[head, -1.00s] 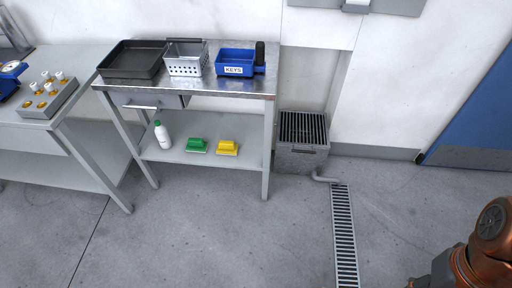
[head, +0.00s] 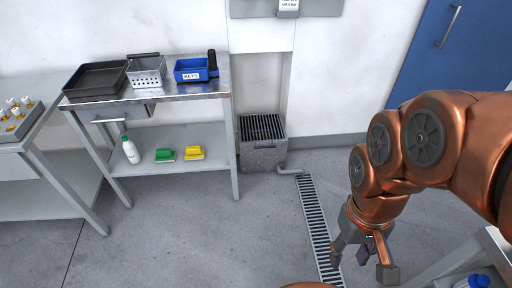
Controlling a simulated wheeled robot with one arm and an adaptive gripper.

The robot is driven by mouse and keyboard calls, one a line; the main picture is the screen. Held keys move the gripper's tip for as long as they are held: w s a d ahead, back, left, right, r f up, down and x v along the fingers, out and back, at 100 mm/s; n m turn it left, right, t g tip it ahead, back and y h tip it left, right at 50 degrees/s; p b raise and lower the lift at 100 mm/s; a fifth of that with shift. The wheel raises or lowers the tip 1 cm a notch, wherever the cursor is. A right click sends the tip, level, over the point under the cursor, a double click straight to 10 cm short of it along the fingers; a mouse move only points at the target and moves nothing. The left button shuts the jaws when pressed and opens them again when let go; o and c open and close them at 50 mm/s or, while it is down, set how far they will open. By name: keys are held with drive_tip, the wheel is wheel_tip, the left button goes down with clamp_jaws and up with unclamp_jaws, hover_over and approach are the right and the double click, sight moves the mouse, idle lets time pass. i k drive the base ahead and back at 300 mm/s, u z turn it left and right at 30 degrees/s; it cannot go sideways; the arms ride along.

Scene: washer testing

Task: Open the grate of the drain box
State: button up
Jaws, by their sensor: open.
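The drain box (head: 262,157) is a grey box on the floor against the wall, right of the steel table. Its dark slatted grate (head: 261,127) lies on its top and looks shut. My gripper (head: 362,275) hangs at the lower right of the head view, open and empty, its fingers pointing down. It is well in front and to the right of the drain box, apart from it.
A steel table (head: 190,91) with a dark tray (head: 95,78), a perforated basket (head: 146,71) and a blue KEYS box (head: 191,70) stands left of the drain box. A floor channel (head: 317,222) runs forward from its pipe. A blue door (head: 432,50) is at right. Floor between is clear.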

sight(262, 129)
drive_tip(key=u, duration=0.1)
drive_tip(key=i, duration=0.5)
drive_tip(key=k, duration=1.3)
drive_tip(key=u, duration=0.75)
drive_tip(key=i, duration=1.9)
drive_tip(key=z, duration=0.55)
